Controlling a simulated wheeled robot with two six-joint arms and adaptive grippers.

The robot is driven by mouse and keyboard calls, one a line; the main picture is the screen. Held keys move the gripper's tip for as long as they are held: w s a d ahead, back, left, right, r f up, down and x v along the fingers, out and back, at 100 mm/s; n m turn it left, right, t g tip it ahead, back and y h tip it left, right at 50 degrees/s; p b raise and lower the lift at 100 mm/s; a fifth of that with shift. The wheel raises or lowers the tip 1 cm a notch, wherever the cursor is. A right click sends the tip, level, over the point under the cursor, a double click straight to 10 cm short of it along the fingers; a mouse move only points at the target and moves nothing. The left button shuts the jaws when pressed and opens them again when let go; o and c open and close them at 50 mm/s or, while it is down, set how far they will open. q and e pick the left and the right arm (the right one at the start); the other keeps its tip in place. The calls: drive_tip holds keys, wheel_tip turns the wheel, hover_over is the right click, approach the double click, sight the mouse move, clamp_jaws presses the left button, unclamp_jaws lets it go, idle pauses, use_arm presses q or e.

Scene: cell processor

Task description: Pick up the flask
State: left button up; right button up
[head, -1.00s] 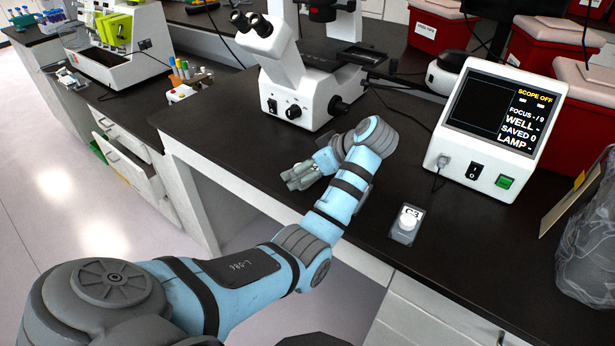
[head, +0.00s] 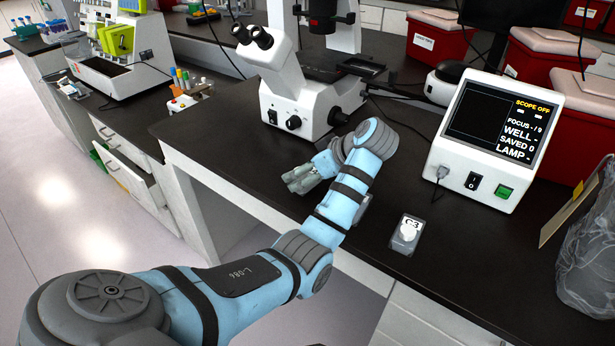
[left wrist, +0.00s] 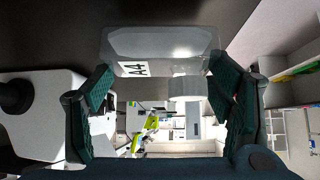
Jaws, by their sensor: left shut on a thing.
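My left gripper (head: 302,178) is above the black bench in front of the microscope. In the left wrist view its two dark green fingers (left wrist: 166,88) are shut on a clear flask (left wrist: 160,43) with a white label reading A4 and a pale round cap (left wrist: 188,88). In the head view this flask is hard to make out at the gripper. My right gripper is not in view.
The white microscope (head: 300,95) stands behind the gripper. A white display box (head: 487,140) reading SCOPE OFF stands at the right. A clear plastic bag (head: 590,250) is at the right edge. A tube rack (head: 188,95) sits left of the microscope. Bench around the second flask is clear.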

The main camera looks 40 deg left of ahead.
use_arm(q)
wheel_tip(320, 180, up, 6)
drive_tip(key=p, duration=0.2)
drive_tip(key=shift+r+p, duration=0.15)
drive_tip(key=shift+p, duration=0.25)
wheel_tip(320, 180, up, 12)
drive_tip(key=p, duration=1.1)
drive_tip(key=shift+p, duration=0.35)
drive_tip(key=o, duration=0.5)
drive_tip(key=shift+c, duration=0.2)
drive_tip(key=c, duration=1)
